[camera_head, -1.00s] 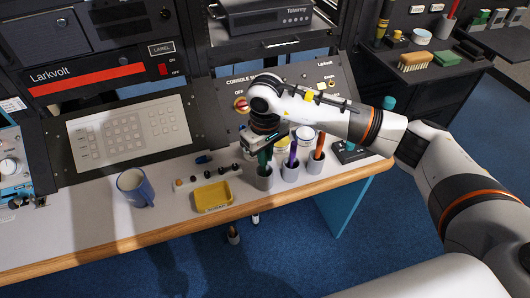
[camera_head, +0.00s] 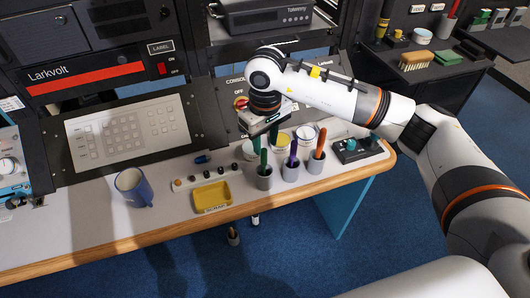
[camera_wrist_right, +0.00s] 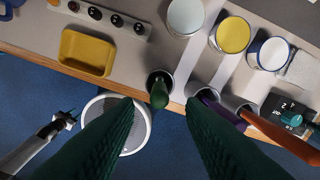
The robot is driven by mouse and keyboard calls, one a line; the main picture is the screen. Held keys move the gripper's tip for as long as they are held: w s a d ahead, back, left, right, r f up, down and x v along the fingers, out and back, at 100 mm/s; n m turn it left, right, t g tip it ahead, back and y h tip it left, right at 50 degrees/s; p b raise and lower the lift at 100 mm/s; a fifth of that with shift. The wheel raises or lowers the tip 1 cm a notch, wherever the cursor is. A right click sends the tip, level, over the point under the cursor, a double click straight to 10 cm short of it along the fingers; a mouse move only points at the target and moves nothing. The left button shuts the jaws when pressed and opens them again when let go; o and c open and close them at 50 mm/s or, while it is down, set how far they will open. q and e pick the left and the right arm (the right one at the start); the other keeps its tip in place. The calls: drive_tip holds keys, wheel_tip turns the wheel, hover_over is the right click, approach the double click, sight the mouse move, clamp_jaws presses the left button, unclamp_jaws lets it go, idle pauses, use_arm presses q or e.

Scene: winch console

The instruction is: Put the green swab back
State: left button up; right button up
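The green swab (camera_head: 264,158) stands upright in the left grey cup (camera_head: 264,180) near the table's front edge. It also shows in the right wrist view (camera_wrist_right: 159,95), in its cup, between and beyond my two dark green fingers. My right gripper (camera_head: 264,136) is open just above the swab's top, with no visible contact. The right wrist view shows its fingers (camera_wrist_right: 160,115) spread with a gap between them. In that view, a pale arm with a dark tip (camera_wrist_right: 62,120) low at the left looks like my left gripper; its fingers are unclear.
Beside the green swab, a purple swab (camera_head: 293,155) and an orange swab (camera_head: 319,145) stand in similar cups. Several jars stand behind, including a yellow-topped one (camera_wrist_right: 233,35). A yellow tray (camera_head: 212,197) and a blue mug (camera_head: 134,188) are to the left.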

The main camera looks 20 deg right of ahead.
wheel_tip(320, 180, up, 7)
drive_tip(key=b, duration=0.1)
idle(0.5)
